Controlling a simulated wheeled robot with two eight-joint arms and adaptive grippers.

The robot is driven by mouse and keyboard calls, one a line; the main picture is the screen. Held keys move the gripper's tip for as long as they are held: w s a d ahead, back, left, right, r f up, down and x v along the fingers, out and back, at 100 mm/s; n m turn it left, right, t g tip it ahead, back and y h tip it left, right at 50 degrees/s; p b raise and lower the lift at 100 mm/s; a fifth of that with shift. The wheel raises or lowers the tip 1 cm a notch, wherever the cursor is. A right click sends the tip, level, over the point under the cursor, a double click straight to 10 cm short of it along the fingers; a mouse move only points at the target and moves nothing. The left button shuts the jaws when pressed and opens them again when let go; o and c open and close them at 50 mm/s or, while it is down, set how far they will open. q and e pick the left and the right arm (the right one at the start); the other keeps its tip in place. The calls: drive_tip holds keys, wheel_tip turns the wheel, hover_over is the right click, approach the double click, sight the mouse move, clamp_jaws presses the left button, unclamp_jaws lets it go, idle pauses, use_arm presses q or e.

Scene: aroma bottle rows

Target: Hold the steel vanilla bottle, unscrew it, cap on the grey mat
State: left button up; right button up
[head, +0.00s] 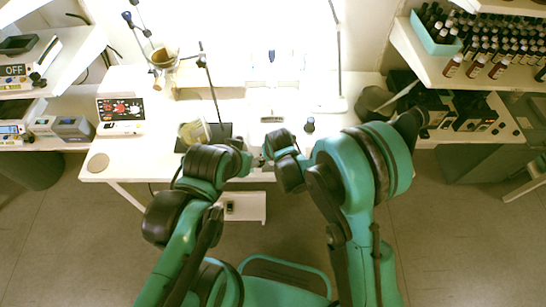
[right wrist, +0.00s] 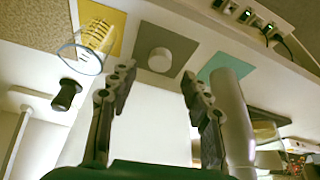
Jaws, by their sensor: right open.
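In the right wrist view a smooth grey steel bottle (right wrist: 236,120) stands out just right of my right gripper's right finger. Its lower part runs out of clear sight, and I cannot tell what holds it. A pale round cap (right wrist: 160,60) lies on the grey mat (right wrist: 182,52). My right gripper (right wrist: 158,85) is open, with nothing between its fingers; it also shows in the head view (head: 269,153). My left gripper (head: 249,159) is close to it over the table's front edge. Its fingers are too small and hidden to read.
A glass vessel (right wrist: 82,58) stands by the yellow mat (right wrist: 112,20), beside a dark bottle (right wrist: 67,95). A teal mat (right wrist: 218,66) lies right of the grey one. The white table (head: 130,150) has a round coaster (head: 98,162) at left. Shelves flank both sides.

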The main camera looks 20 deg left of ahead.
drive_tip(key=p+v, duration=0.1)
drive_tip(key=v, duration=0.6)
drive_tip(key=shift+s+r+p, duration=0.15)
drive_tip(key=shift+r+p, duration=0.15)
drive_tip(key=shift+p, duration=0.1)
